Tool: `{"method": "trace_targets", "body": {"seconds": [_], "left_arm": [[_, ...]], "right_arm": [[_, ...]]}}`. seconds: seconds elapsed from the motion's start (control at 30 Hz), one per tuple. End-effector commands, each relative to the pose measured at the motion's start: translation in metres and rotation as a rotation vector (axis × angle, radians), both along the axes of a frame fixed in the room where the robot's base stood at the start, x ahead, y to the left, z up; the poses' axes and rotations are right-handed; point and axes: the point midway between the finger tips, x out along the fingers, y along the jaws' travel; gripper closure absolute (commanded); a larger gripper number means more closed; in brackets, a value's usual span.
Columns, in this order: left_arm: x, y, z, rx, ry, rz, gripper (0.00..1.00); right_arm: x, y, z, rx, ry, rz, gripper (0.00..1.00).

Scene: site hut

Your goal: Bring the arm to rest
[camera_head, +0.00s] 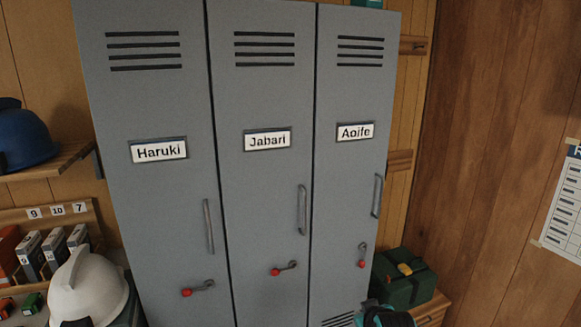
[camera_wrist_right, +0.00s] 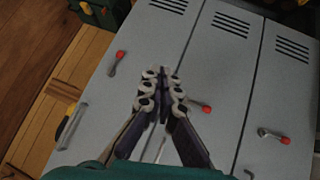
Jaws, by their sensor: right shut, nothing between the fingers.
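My right gripper (camera_wrist_right: 162,72) is shut and empty in the right wrist view. It is in front of the grey lockers, which appear turned round there. In the head view only a teal and dark part of my right arm (camera_head: 385,317) shows at the bottom edge, right of centre. My left gripper is in neither view.
Three shut grey lockers are labelled Haruki (camera_head: 158,151), Jabari (camera_head: 267,140) and Aoife (camera_head: 355,132). Aoife's red-knobbed latch (camera_head: 362,263) hangs down; the other two lie roughly sideways. A green case (camera_head: 405,280) stands at right; a white helmet (camera_head: 88,288) is at left.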

Motion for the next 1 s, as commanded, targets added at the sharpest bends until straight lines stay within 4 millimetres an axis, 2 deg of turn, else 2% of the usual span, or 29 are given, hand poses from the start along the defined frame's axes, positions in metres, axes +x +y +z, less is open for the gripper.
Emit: {"method": "trace_targets", "body": {"seconds": [0.03, 0.2, 0.3, 0.43, 0.5, 0.63, 1.0], "left_arm": [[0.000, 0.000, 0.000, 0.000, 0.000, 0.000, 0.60], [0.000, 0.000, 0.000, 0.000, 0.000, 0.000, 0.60], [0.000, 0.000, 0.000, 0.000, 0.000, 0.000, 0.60], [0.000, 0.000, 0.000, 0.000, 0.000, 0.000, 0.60], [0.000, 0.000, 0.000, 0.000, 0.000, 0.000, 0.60], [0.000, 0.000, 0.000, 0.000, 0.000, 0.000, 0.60], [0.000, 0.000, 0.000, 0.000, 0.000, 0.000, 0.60]], "right_arm": [[-0.025, 0.001, 0.004, 0.022, 0.020, -0.018, 1.00], [-0.104, 0.005, 0.004, 0.104, 0.090, -0.094, 1.00], [-0.145, 0.006, -0.003, 0.147, 0.128, -0.136, 1.00], [-0.185, 0.008, -0.015, 0.188, 0.168, -0.182, 1.00], [-0.199, 0.008, -0.020, 0.203, 0.182, -0.199, 1.00], [-0.212, 0.009, -0.026, 0.216, 0.196, -0.215, 1.00], [-0.213, 0.009, -0.026, 0.218, 0.198, -0.218, 1.00]]}}
